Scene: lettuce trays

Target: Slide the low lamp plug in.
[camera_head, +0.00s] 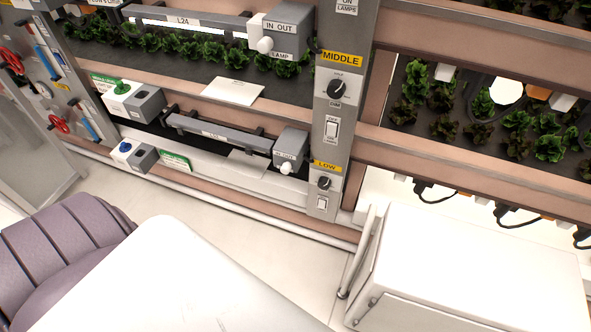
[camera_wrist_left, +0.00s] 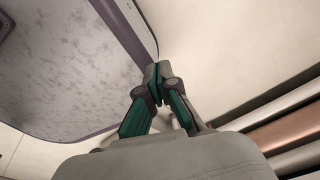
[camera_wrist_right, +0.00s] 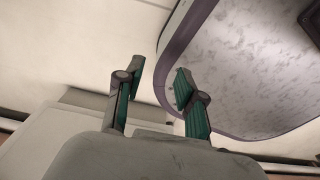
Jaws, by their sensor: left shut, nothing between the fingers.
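The low lamp (camera_head: 215,134) is a grey bar on the lower shelf in the head view. At its right end is a grey socket box (camera_head: 291,143), with a small white plug (camera_head: 287,168) at its lower front. I cannot tell how far the plug sits in the box. A yellow LOW label (camera_head: 327,166) is on the post to the right, above a small knob and switch. My left gripper (camera_wrist_left: 158,84) is shut and empty in the left wrist view. My right gripper (camera_wrist_right: 160,74) is open and empty in the right wrist view. Neither gripper shows in the head view.
The middle lamp (camera_head: 190,22) hangs above with its own socket box (camera_head: 287,24). The grey post (camera_head: 340,60) carries knobs and switches. A white cabinet (camera_head: 470,285) with a bar handle stands at the lower right. Pale floor (camera_head: 250,228) lies clear before the rack.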

